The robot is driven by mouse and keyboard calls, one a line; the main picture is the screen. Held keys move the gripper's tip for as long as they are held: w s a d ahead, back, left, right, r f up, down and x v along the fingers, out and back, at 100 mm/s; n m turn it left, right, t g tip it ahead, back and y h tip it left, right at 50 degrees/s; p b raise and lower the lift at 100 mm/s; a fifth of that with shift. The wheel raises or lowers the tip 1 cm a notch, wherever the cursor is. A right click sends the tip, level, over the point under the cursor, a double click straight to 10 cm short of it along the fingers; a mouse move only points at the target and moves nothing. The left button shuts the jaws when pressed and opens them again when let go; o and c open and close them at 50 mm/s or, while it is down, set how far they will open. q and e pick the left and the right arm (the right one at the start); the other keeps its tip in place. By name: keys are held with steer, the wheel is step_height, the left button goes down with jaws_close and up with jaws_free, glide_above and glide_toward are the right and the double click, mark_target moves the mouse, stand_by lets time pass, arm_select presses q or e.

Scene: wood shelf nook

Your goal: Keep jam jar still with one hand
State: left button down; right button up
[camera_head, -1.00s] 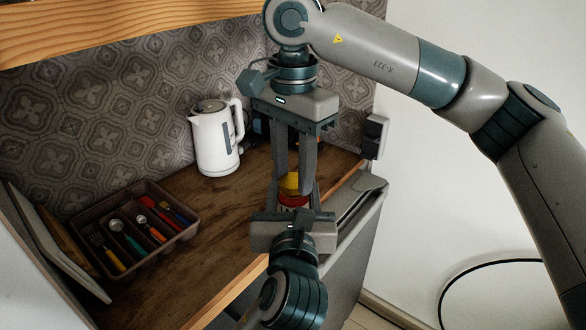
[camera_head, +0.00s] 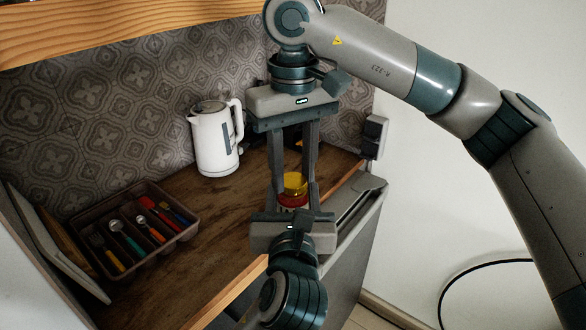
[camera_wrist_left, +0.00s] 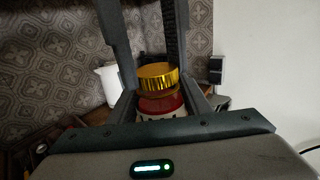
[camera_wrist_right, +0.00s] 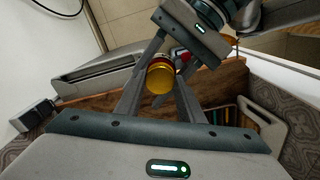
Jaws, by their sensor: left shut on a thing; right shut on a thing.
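The jam jar (camera_head: 292,200) has a red body and a yellow-gold lid (camera_head: 295,181); it stands upright near the counter's front right edge. My left gripper (camera_head: 293,205) comes from the front and is shut on the jar's body; the jar shows in the left wrist view (camera_wrist_left: 160,106). My right gripper (camera_head: 294,187) points down from above and is shut on the lid, one finger on each side. The lid's round top shows in the right wrist view (camera_wrist_right: 160,79). The fingers hide the jar's sides and base.
A white kettle (camera_head: 213,145) stands behind and left of the jar. A brown cutlery tray (camera_head: 98,262) with several utensils lies at the left. A wall socket (camera_head: 373,137) is at the right. The counter (camera_head: 200,235) between tray and jar is clear.

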steer(key=shift+w+r, duration=0.1)
steer(key=shift+r, duration=0.1)
stand_by(0.6)
steer(key=shift+r, duration=0.5)
steer(key=shift+r, duration=0.45)
steer(key=shift+r, duration=1.95)
